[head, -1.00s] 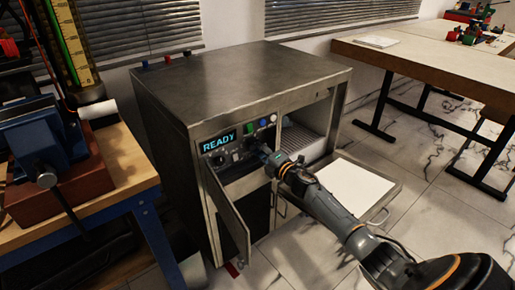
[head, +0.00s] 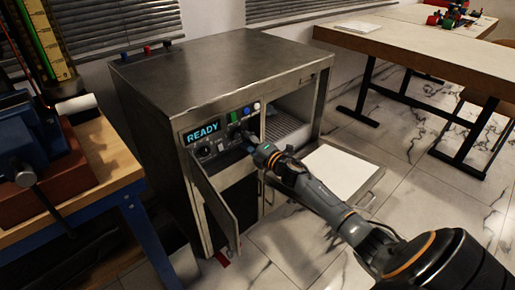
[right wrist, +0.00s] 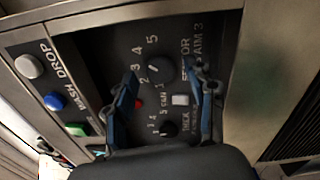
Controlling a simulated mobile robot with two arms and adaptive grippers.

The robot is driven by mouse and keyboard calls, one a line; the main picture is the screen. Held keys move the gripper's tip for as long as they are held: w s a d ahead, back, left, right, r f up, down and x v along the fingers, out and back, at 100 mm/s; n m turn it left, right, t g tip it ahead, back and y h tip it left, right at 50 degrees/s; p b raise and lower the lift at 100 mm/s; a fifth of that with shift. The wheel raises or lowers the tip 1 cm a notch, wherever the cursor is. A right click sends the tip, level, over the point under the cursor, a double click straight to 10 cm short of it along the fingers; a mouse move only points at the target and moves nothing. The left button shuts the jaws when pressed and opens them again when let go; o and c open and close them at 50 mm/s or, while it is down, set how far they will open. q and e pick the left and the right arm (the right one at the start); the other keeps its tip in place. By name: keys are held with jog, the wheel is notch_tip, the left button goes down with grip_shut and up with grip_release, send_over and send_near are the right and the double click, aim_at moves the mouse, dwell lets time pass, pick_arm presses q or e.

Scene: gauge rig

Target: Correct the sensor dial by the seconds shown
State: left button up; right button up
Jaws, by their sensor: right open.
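The sensor dial (right wrist: 161,69) is a round black knob on the dark panel, with the numbers 2 to 5 around it and lettering ending in "OR" and "AIM 3" beside it. Its pointer setting is too dark to read. My right gripper (right wrist: 165,86) is open, its blue fingertips on either side of the dial area; I cannot tell whether they touch the knob. In the head view my right gripper (head: 250,142) is at the cabinet's control panel and hides part of it. My left gripper is not in view.
The metal cabinet (head: 215,65) shows a lit READY display (head: 203,132). A second knob (right wrist: 168,128) and a pale button (right wrist: 180,100) lie close by. A panel door (head: 215,205) stands open below, and a fold-down tray (head: 335,170) is open at right.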

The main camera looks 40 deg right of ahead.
jog(key=s, duration=1)
jog(key=shift+s+d, duration=0.3)
jog(key=shift+d, duration=0.1)
